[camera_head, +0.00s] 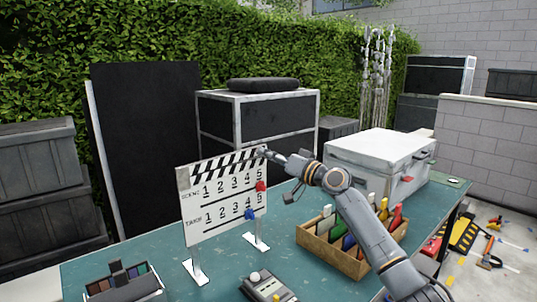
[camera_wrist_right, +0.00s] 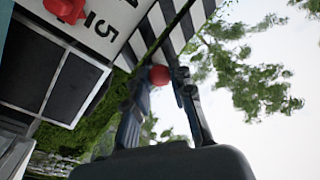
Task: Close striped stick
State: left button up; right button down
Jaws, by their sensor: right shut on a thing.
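A white clapperboard (camera_head: 220,208) with numbered rows stands upright on the table. Its black-and-white striped stick (camera_head: 222,164) runs along the top edge; in the head view it lies close along the board, and I cannot tell whether a thin gap remains. The striped part also shows in the right wrist view (camera_wrist_right: 178,22). My right gripper (camera_head: 271,155) is at the right end of the stick. In the right wrist view its fingers (camera_wrist_right: 161,77) are around a red knob (camera_wrist_right: 158,75) at that end. My left gripper is in neither view.
The green table (camera_head: 215,275) also holds a wooden box (camera_head: 330,258) of coloured items under my right arm, a white case (camera_head: 378,152) behind, a small device (camera_head: 268,288) and a tray (camera_head: 125,285) in front. Red and blue markers sit on the board.

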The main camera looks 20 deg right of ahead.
jog(key=shift+f+m, duration=0.3)
jog(key=shift+f, duration=0.35)
jog(key=c, duration=1.1)
grip_release()
jog(key=shift+c, duration=0.2)
jog(key=v, duration=1.2)
